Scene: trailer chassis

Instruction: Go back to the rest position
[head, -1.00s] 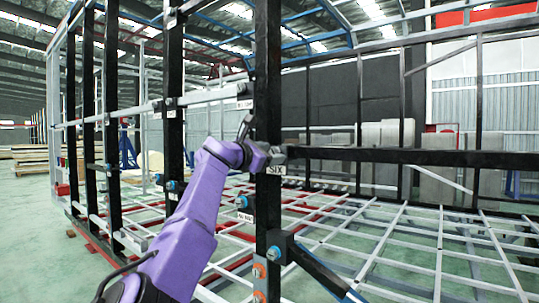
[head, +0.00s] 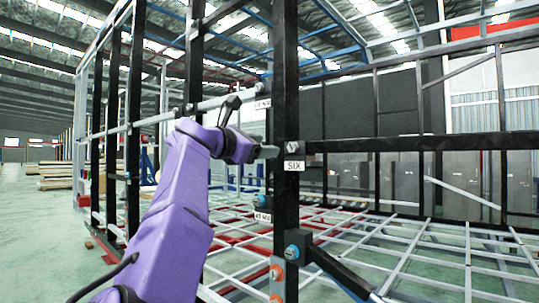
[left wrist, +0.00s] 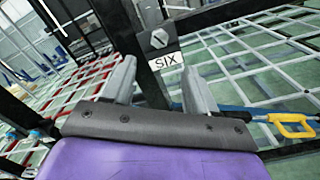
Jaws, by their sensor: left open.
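My left gripper (head: 268,151) is at the end of my purple arm, just left of a black upright post (head: 286,90) of the trailer frame, at the height of its SIX label (head: 294,165). In the left wrist view the two grey fingers of this gripper (left wrist: 160,86) stand wide apart with nothing between them. Beyond them are the SIX label (left wrist: 166,61) and a hex bolt head (left wrist: 159,39) above it on a black block. Whether a finger touches the post cannot be told. My right gripper is not in view.
Black posts and a grey rail (head: 150,121) of the frame stand close behind and left of my arm. A white and red lattice floor (head: 400,255) spreads to the right. A yellow handle (left wrist: 290,124) shows in the left wrist view. Open green floor (head: 40,220) lies at far left.

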